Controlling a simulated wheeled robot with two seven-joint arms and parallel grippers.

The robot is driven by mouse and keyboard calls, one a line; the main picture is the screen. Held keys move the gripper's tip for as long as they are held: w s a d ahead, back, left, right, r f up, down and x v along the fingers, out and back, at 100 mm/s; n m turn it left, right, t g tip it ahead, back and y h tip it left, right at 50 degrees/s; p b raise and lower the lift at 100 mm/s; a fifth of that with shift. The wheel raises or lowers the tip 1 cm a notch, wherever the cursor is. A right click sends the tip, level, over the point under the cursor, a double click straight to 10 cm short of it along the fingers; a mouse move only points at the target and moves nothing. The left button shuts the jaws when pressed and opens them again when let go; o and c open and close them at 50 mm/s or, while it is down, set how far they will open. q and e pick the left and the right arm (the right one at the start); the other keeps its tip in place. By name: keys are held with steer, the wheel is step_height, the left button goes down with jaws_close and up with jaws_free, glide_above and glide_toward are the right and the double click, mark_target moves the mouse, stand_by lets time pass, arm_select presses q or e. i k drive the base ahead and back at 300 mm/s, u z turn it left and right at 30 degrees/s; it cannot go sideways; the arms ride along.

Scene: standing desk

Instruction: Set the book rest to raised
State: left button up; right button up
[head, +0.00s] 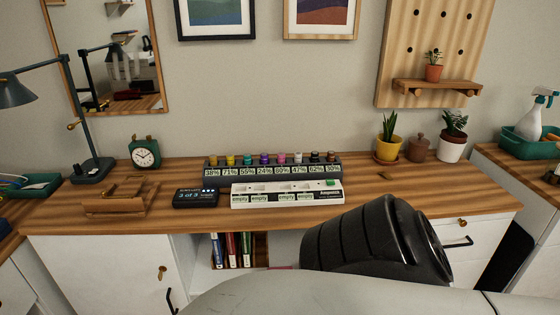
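A wooden stand that looks like the book rest (115,206) sits on the left part of the desk, in front of the clock. It has a front ledge and slatted pieces behind it, and it looks low and close to the desktop. Its exact tilt is hard to tell from here. Neither gripper's fingers show. One of my arm's links, grey and black, fills the lower right foreground and hides part of the desk's front.
A dark display box (195,197), a white slotted tray (287,195) and a rack of coloured bottles (272,172) stand mid-desk. A desk lamp (90,168) and a clock (145,153) stand behind the rest. Potted plants (388,147) stand at right; the desktop's right front is fairly clear.

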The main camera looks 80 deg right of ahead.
mark_target(127, 187)
steer(key=z, duration=0.75)
steer(key=k, duration=0.95)
steer(key=z, duration=0.5)
steer(key=i, duration=1.05)
steer(key=z, duration=0.7)
